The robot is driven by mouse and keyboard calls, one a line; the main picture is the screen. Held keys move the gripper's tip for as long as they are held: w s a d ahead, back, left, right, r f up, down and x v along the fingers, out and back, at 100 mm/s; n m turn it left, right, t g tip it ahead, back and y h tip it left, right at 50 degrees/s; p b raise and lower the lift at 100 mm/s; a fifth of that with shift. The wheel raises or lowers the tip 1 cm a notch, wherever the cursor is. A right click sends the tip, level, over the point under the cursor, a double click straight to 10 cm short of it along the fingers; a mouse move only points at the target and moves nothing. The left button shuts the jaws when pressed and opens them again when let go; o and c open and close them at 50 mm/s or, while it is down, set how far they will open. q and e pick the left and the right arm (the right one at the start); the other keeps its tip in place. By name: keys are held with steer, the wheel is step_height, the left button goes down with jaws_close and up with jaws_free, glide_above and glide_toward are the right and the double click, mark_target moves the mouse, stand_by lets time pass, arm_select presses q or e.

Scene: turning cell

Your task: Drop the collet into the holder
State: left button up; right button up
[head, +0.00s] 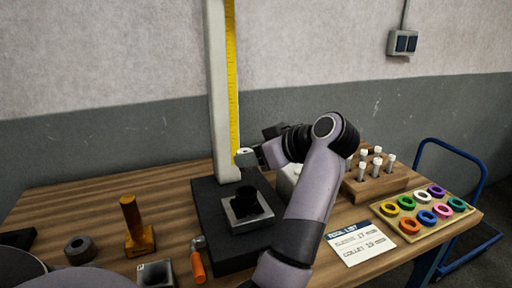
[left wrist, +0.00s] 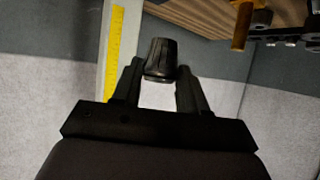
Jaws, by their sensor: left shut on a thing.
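The collet (head: 244,157) is small, with a pale top in the head view. In the left wrist view it is a dark, tapered, slotted piece (left wrist: 161,59) between the two fingers. My left gripper (head: 253,157) is shut on it and holds it in the air beside the tall upright. The likely holder is the short black cylinder (head: 246,195) on a square metal plate (head: 262,219). The collet is above this cylinder with a visible gap between them. The cylinder's opening is hard to make out. My right gripper does not show.
The black base (head: 213,237) carries the pale column (head: 217,90) with a yellow scale. An orange-handled tool (head: 198,266), a brass piece (head: 138,235) and a dark ring (head: 78,248) lie left. A wooden rack (head: 375,184), coloured rings (head: 425,216) and a card (head: 360,243) are right.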

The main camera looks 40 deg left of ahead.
mark_target(253, 197)
arm_select(q)
steer(key=shift+s+f, duration=0.1)
steer(key=shift+f, duration=3.25)
steer(key=shift+d+f, duration=0.1)
steer(key=shift+f, duration=0.4)
steer(key=o, duration=1.2)
